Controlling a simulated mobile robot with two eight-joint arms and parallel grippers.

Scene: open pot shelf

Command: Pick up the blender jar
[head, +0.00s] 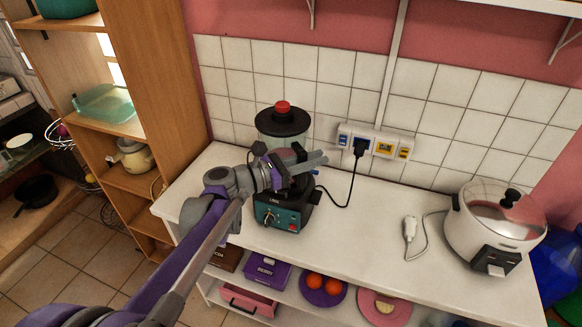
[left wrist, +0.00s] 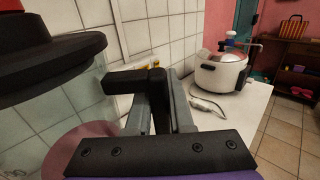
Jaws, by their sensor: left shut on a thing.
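The blender jar (head: 283,122) is clear, with a black lid and a red knob, and stands upright over the teal blender base (head: 278,214) on the white counter. My left gripper (head: 305,162) is in front of the jar's lower part and shut on it, seemingly at the handle side. The arm and gripper hide where jar and base meet, so I cannot tell whether they touch. In the left wrist view, the jar's dark lid (left wrist: 50,65) fills the upper left, and the gripper's fingers (left wrist: 150,95) are beside the jar. My right gripper is not in view.
A black plug with a cord sits in the wall socket strip (head: 376,143) right of the jar. A white cooker (head: 490,225) stands at the counter's right, its loose plug (head: 410,228) nearby. A wooden shelf (head: 160,70) rises at left. The counter between blender and cooker is mostly clear.

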